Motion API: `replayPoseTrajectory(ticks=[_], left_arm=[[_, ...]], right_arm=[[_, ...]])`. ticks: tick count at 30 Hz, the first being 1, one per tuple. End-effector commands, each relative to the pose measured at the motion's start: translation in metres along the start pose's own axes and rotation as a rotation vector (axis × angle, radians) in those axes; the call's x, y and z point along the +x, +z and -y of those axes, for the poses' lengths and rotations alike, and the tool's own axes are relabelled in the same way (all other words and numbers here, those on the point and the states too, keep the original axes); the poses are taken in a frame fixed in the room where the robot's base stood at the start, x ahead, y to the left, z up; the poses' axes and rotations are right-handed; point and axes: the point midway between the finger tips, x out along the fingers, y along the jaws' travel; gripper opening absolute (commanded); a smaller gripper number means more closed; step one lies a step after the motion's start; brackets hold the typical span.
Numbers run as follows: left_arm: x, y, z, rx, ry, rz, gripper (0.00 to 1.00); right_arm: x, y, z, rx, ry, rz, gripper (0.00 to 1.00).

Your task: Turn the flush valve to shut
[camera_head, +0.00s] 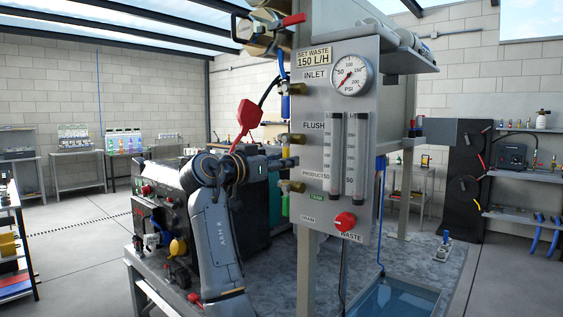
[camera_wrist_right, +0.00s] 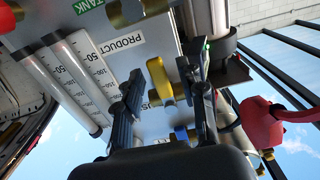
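The grey valve panel (camera_head: 345,60) carries the labels INLET, FLUSH and PRODUCT. The brass flush valve (camera_head: 291,139) sticks out from its left edge beside the FLUSH label (camera_head: 313,126). My right gripper (camera_head: 291,162) is just below it, reaching toward the panel edge. In the right wrist view, which is upside down, a yellow lever (camera_wrist_right: 161,80) stands between the two black fingers of my right gripper (camera_wrist_right: 168,72). The fingers are apart, with gaps visible beside the lever. A finger partly hides the label behind it. My left gripper is not in view.
Two clear flow tubes (camera_head: 345,155), a pressure gauge (camera_head: 351,75) and a red waste knob (camera_head: 345,221) are on the panel. A red part (camera_head: 249,114) on a cable hangs above my right arm. A frame post (camera_head: 307,250) stands close to the arm.

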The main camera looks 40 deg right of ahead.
Motion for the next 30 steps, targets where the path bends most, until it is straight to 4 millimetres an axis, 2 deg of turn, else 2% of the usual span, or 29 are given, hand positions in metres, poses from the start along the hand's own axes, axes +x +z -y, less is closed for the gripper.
replayPoseTrajectory(ticks=[5, 12, 18, 24, 30], left_arm=[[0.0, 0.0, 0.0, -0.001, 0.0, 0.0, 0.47], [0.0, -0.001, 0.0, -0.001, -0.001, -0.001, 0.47], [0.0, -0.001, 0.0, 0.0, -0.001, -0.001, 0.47], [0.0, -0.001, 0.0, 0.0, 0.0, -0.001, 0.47], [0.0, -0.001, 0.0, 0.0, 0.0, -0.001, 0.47]], right_arm=[[-0.018, 0.0, 0.001, 0.0, -0.004, -0.001, 0.4], [-0.069, 0.001, 0.001, 0.001, -0.004, 0.0, 0.4], [-0.103, 0.0, 0.001, 0.0, -0.002, -0.001, 0.4], [-0.118, 0.001, 0.0, 0.0, 0.0, 0.0, 0.4], [-0.119, 0.0, 0.0, 0.0, 0.0, 0.0, 0.4]])
